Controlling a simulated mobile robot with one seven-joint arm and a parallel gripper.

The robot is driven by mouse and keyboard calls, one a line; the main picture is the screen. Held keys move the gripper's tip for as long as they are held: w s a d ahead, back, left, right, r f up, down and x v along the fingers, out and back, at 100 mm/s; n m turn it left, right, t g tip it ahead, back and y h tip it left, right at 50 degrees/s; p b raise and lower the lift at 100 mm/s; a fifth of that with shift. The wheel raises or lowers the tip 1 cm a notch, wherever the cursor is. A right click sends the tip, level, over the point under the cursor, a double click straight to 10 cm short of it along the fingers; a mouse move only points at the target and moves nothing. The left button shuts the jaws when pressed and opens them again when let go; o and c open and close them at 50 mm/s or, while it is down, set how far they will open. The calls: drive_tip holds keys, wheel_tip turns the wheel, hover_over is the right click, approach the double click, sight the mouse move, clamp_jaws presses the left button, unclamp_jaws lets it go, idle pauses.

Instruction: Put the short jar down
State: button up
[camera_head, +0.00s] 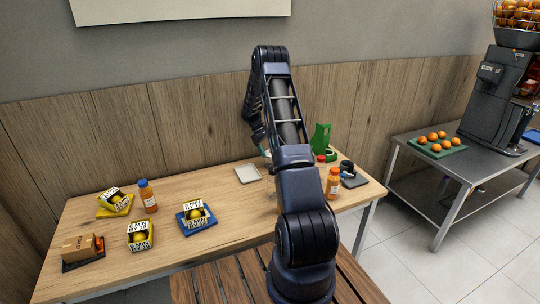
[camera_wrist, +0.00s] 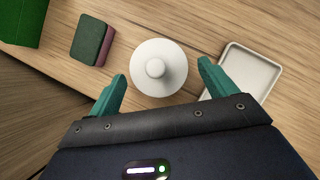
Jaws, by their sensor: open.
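The short jar (camera_wrist: 158,60) is white, with a round lid and a knob, seen from above in the wrist view. It stands upright on the wooden table (camera_wrist: 205,22). My gripper (camera_wrist: 162,74) is open, with one teal finger to the jar's left and one to its right. Narrow gaps show between the fingers and the jar. In the head view my arm hides most of the jar and gripper.
A pale square tray (camera_wrist: 277,77) lies close to the right finger. A green and pink sponge (camera_wrist: 90,40) and a green object (camera_wrist: 22,20) are to the left. Orange bottles (camera_head: 333,184) and boxed lemons (camera_head: 196,216) stand elsewhere on the table.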

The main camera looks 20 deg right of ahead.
drive_tip(key=s+a+r+m+t, duration=0.1)
drive_tip(key=s+a+r, duration=0.15)
drive_tip(key=r, duration=0.55)
drive_tip(key=s+a+r+t, duration=0.1)
drive_tip(key=s+a+r, duration=0.15)
drive_tip(key=r, duration=0.65)
drive_tip(key=s+a+r+m, duration=0.1)
drive_tip(key=s+a+r, duration=0.15)
drive_tip(key=r, duration=0.55)
drive_tip(key=s+a+r+m+t+y, duration=0.1)
drive_tip(key=s+a+r+m+t, duration=0.3)
drive_tip(key=s+r, duration=0.75)
drive_tip(key=s+a+t+y, duration=0.1)
drive_tip(key=s+a, duration=0.2)
drive_tip(key=s, duration=0.6)
drive_tip(key=s+a+t, duration=0.1)
drive_tip(key=s+a, duration=0.1)
drive_tip(key=s, duration=0.8)
drive_tip(key=s+a+m+t+y, duration=0.1)
drive_tip(key=s+a, duration=0.2)
drive_tip(key=s, duration=0.7)
drive_tip(key=shift+s+a+f+y, duration=0.2)
drive_tip(key=shift+s+a+y, duration=0.05)
drive_tip(key=shift+a+y, duration=0.05)
